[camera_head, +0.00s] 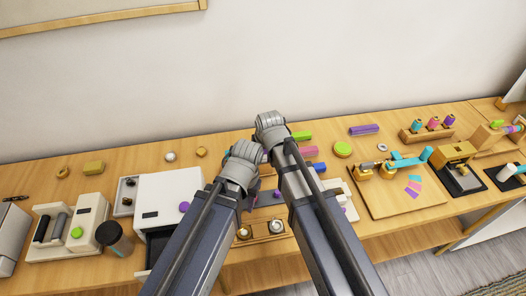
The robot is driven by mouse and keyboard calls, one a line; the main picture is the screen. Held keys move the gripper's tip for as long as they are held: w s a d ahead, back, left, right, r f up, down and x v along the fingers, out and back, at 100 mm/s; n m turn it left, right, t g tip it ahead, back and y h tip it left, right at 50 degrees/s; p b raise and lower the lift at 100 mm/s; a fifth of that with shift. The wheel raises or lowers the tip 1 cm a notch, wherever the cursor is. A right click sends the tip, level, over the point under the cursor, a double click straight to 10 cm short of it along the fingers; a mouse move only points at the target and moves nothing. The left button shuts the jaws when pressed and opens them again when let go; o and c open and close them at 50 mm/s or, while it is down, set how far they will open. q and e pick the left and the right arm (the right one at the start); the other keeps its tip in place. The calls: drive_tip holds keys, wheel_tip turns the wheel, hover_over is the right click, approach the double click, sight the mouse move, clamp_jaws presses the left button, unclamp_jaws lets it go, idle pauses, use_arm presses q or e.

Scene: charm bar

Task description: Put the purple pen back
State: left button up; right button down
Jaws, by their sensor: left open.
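I cannot surely pick out a purple pen. A purple bar (364,129) lies on the table at the back, right of my grippers. A wooden holder (427,133) further right carries upright teal, pink and purple pieces; these may be pens, but they are too small to tell. My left gripper (245,153) is over the middle of the table, open, with its fingers mostly hidden by its own wrist. My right gripper (270,124) is just beyond it, toward the wall, and its fingers are hidden behind its arm.
A white box (168,192) and a dark cup (113,238) stand left. A wooden board (397,199) with teal and gold parts lies right, beside a gold-topped press (457,160). Coloured blocks lie near my grippers. The table's back left is mostly clear.

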use_arm(q)
drive_tip(key=shift+f+b, duration=0.25)
drive_tip(key=shift+b, duration=0.05)
use_arm(e)
drive_tip(key=shift+f, duration=0.3)
drive_tip(key=shift+c, duration=1.5)
unclamp_jaws()
drive_tip(key=o, duration=0.3)
use_arm(q)
wheel_tip(320, 180, up, 7)
drive_tip(key=p, duration=0.7)
use_arm(e)
drive_tip(key=v, duration=0.8)
use_arm(q)
drive_tip(key=shift+r, duration=0.1)
